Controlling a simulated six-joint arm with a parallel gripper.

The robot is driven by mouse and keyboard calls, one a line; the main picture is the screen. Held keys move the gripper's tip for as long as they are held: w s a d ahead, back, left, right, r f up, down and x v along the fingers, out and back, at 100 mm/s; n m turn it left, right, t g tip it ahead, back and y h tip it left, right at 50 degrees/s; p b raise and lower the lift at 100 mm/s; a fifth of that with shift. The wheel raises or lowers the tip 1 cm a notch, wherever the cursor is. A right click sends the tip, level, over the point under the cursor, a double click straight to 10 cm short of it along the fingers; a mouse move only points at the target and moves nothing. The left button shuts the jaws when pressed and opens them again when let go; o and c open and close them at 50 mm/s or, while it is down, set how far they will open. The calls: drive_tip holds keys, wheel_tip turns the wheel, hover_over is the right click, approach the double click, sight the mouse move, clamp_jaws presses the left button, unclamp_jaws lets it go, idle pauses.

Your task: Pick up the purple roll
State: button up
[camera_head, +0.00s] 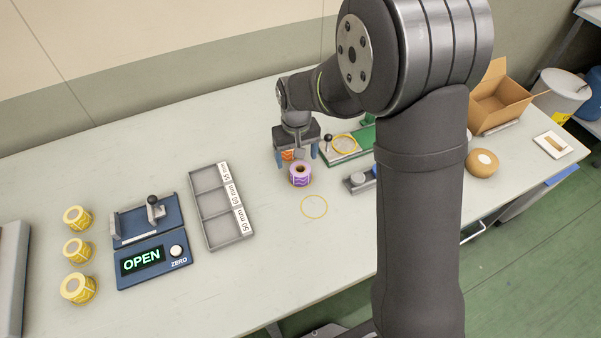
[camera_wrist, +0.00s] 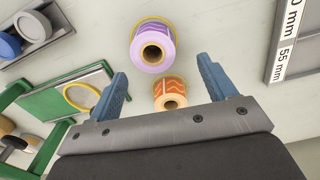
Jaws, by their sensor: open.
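The purple roll (camera_head: 300,175) stands on the table just in front of my gripper (camera_head: 298,160) in the head view. It also shows in the wrist view (camera_wrist: 153,53), upright with its core hole facing up, beyond my fingertips. My gripper (camera_wrist: 163,82) is open, with its two blue fingers apart and nothing held between them. An orange roll (camera_wrist: 169,93) stands close to the purple roll, nearer my gripper and between the fingers in the wrist view. In the head view the orange roll (camera_head: 288,154) is mostly hidden under my gripper.
A grey three-slot tray (camera_head: 207,189) lies left of the rolls. A blue gauge reading OPEN (camera_head: 146,263) and several yellow rolls (camera_head: 77,250) are further left. A yellow ring (camera_head: 314,207) marks the table in front. A green fixture (camera_wrist: 80,95) stands beside my gripper.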

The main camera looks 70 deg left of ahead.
sight(300, 168)
drive_tip(key=f, duration=0.4)
drive_tip(key=shift+w+d+f, duration=0.25)
drive_tip(key=shift+w+f, duration=0.1)
drive_tip(key=shift+w, duration=0.05)
drive_tip(key=shift+f, duration=0.5)
drive_tip(key=c, duration=1.1)
drive_tip(key=shift+r, duration=0.1)
wheel_tip(300, 168, up, 4)
drive_tip(key=shift+f, duration=0.1)
drive_tip(key=w+d+r, duration=0.7)
drive_tip(key=w, duration=0.2)
drive_tip(key=shift+d, duration=0.2)
